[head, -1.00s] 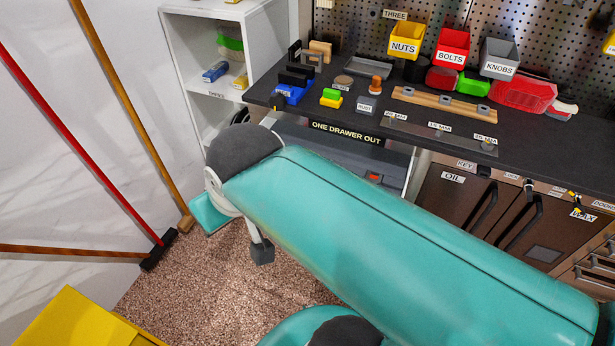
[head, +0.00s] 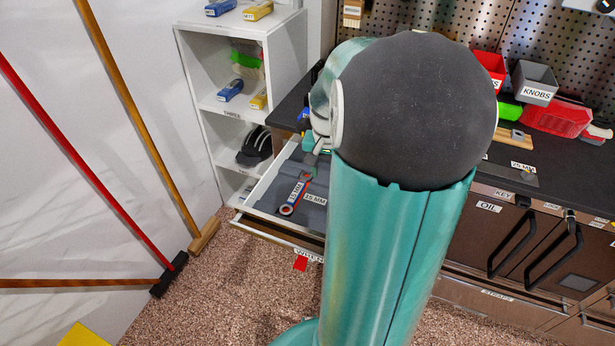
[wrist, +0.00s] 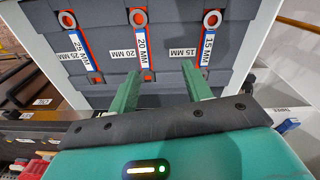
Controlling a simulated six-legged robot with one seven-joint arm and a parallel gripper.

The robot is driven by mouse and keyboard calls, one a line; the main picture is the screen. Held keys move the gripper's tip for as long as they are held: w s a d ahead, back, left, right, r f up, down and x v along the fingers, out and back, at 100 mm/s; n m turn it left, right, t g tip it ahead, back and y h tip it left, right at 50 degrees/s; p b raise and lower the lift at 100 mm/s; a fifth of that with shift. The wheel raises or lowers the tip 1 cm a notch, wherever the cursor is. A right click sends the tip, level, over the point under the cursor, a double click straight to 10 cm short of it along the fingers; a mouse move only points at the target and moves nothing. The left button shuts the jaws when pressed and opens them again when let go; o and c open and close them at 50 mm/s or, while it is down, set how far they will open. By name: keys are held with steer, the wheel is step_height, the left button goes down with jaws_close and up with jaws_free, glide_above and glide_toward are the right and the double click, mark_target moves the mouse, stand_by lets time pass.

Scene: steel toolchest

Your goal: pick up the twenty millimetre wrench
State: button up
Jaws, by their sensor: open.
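The twenty millimetre wrench (wrist: 141,42) lies in the grey lining of the pulled-out drawer (wrist: 108,79), in the middle of three wrenches in the wrist view. Its ring end is at the top, and a "20 MM" label lies beside it. My gripper (wrist: 162,76) is open and empty. Its green fingers straddle the line of this wrench near its lower end in the picture. The height between them is unclear. In the head view my arm hides much of the drawer (head: 255,190) and my fingers.
The 25 MM wrench (wrist: 77,42) lies left and the 15 MM wrench (wrist: 208,42) right in the wrist view; the latter also shows in the head view (head: 288,209). A white shelf (head: 212,105) stands left of the drawer. Brooms (head: 175,268) lean on the wall.

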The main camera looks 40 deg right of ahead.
steer(key=s+d+f, duration=0.1)
steer(key=d+f, duration=0.1)
steer(key=f, duration=0.2)
steer(key=s+d+f+m, duration=0.1)
steer(key=d+f, duration=0.1)
steer(key=f, duration=0.1)
steer(key=s+d+f+m, duration=0.1)
steer(key=f, duration=0.3)
steer(key=shift+d+f+y, duration=0.35)
steer(key=shift+d+y, duration=0.05)
steer(key=shift+w+d+f, duration=0.1)
steer(key=shift+f, duration=1.4)
steer(key=shift+w+d+f, duration=0.1)
steer(key=shift+f, duration=1.35)
jaws_close()
steer(key=shift+r, duration=0.1)
